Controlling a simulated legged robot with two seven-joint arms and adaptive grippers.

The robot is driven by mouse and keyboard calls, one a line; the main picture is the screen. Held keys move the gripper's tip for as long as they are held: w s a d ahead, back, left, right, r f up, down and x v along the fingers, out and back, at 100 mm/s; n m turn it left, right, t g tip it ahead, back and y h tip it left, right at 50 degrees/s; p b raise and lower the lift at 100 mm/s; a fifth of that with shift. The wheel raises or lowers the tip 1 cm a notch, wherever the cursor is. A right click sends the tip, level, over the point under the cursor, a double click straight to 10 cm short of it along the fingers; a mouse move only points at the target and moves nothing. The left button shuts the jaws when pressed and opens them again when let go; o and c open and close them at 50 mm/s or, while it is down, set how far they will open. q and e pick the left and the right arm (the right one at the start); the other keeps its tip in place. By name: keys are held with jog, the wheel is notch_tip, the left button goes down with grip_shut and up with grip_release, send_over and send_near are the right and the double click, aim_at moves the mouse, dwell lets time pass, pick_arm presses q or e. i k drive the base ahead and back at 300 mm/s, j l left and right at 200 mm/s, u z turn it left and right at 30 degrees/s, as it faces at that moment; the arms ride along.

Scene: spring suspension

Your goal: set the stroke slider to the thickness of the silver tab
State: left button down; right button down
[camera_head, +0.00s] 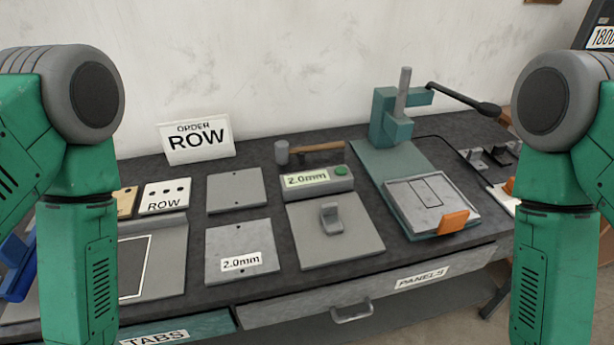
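A grey box with a lit "2.0mm" display (306,181) and a green button stands at the back middle of the bench. In front of it, a small silver upright piece (331,218) stands on a grey plate (350,250); I cannot tell whether this is the silver tab. A small device with an orange part (509,187) is at the right, partly hidden by my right arm; I cannot tell whether it is the stroke slider. My two green arms hang at the left and right edges. Both grippers are outside the view.
A teal press (389,125) with a black-knobbed lever (487,107) stands at the back right, an orange block (453,222) at its front. Grey plates (236,190), one marked "2.0mm" (215,240), lie left of middle. A hammer (316,147) and "ORDER ROW" sign (197,155) are behind.

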aim_at(508, 188)
jog(key=z, duration=1.45)
